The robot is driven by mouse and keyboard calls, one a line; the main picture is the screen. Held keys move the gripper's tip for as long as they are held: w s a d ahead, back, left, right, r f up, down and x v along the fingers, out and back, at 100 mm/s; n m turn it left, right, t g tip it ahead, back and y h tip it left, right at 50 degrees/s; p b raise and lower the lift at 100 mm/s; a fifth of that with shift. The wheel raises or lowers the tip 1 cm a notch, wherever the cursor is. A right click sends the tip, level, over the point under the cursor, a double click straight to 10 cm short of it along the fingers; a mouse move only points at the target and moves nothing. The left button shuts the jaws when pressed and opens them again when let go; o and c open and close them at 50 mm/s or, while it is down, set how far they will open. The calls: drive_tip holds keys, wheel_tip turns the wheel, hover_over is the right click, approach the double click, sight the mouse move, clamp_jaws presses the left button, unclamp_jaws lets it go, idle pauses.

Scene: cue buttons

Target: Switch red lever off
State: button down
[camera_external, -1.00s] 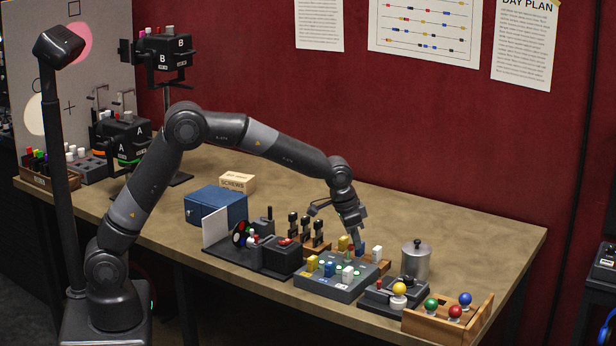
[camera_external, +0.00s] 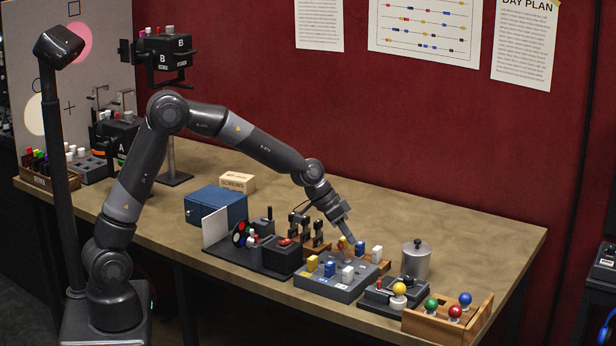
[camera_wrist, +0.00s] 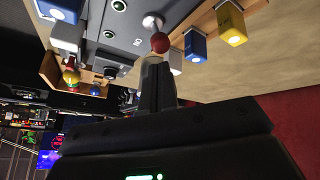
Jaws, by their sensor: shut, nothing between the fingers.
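The red lever shows in the wrist view as a red ball knob (camera_wrist: 160,42) on a short metal stem, set on the grey box (camera_wrist: 122,42). My gripper (camera_wrist: 158,62) is shut and empty, with its fingertips right at the red knob; I cannot tell whether they touch. In the external view my gripper (camera_external: 351,241) points down over the back edge of the grey box (camera_external: 334,287), beside small yellow and blue blocks. The red lever is hard to make out there, partly hidden by the gripper.
A black box with a red switch (camera_external: 286,242) stands left of the grey box. To the right are a small black box with a yellow knob (camera_external: 399,289), a metal canister (camera_external: 416,261) and a wooden tray of coloured knobs (camera_external: 425,325). The table's back right is clear.

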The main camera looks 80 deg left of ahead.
drive_tip(key=shift+r, duration=0.65)
drive_tip(key=shift+s+r, duration=0.1)
drive_tip(key=s+a+r, duration=0.3)
drive_tip(key=s+r, duration=0.3)
drive_tip(key=shift+s+a+r, duration=0.15)
drive_tip(key=shift+s+r, duration=0.1)
drive_tip(key=s+d+r, duration=0.1)
drive_tip(key=s+d, duration=0.2)
drive_tip(key=s, duration=0.8)
drive_tip(key=s+d+r+y, duration=0.1)
drive_tip(key=s+d, duration=0.1)
drive_tip(key=s, duration=1)
drive_tip(key=s+d+r+y, duration=0.1)
drive_tip(key=s+d+r, duration=0.1)
drive_tip(key=s, duration=0.9)
drive_tip(key=shift+s+d+g, duration=0.25)
drive_tip(key=shift+d+g, duration=0.05)
drive_tip(key=shift+d, duration=0.5)
